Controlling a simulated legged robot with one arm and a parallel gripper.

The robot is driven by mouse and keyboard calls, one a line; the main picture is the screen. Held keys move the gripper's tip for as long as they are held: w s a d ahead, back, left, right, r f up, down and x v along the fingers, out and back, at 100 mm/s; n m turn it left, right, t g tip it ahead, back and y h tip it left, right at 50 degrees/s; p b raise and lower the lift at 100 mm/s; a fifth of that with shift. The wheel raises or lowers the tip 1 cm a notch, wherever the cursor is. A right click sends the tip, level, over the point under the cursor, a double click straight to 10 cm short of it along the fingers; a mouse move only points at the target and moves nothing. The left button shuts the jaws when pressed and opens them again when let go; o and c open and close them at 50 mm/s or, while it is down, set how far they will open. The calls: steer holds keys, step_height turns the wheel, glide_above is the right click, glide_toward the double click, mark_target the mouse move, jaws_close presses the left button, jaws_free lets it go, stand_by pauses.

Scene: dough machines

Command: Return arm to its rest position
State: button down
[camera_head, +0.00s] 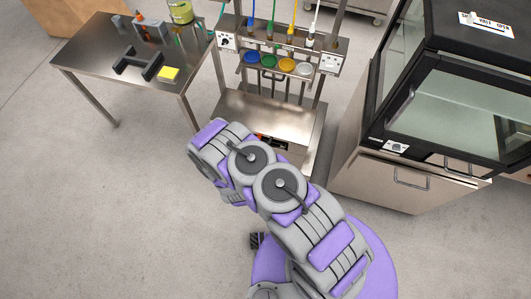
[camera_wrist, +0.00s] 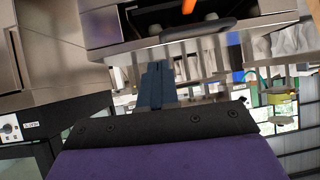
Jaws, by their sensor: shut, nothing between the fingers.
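My arm, grey and purple, is bent in the lower middle of the head view, above my round purple base. Its gripper end is hidden there behind the arm links. In the wrist view my gripper (camera_wrist: 156,72) shows as dark blue fingers close together, with nothing between them. The fingers point toward steel equipment, and I cannot tell the distance to it.
A steel stand (camera_head: 240,115) with colored cups and hanging tools is just beyond the arm. A steel table (camera_head: 95,60) with a yellow pad (camera_head: 168,73) stands at left. A glass-fronted cabinet (camera_head: 455,110) stands at right. Floor at lower left is clear.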

steer(key=shift+s+a+r, duration=0.3)
steer(key=shift+s+a, duration=0.2)
steer(key=shift+s, duration=0.35)
steer(key=shift+d, duration=0.1)
steer(key=w+a+r+m+g+y, duration=0.1)
steer(key=w+a+r+g, duration=0.1)
steer(key=r, duration=0.4)
steer(key=w+a+r+g+y, duration=0.1)
steer(key=w+a+r+g, duration=0.15)
steer(key=r, duration=0.35)
steer(key=s+d+r+n+g+y, duration=0.1)
steer(key=s+r+g, duration=0.1)
steer(key=r, duration=0.6)
steer(key=s+r+g+y, duration=0.1)
steer(key=s+r+g, duration=0.1)
steer(key=r, duration=0.6)
steer(key=s+d+r+n+g, duration=0.1)
steer(key=s+d+r, duration=0.3)
steer(key=s+r, duration=0.3)
steer(key=s+d+r+n+g, duration=0.1)
steer(key=s+d+r, duration=0.4)
steer(key=s, duration=0.6)
steer(key=s+d+r+n+g, duration=0.2)
steer(key=s+d+r, duration=0.3)
steer(key=s+r, duration=0.5)
steer(key=shift+d+h, duration=0.15)
steer(key=shift+h, duration=0.25)
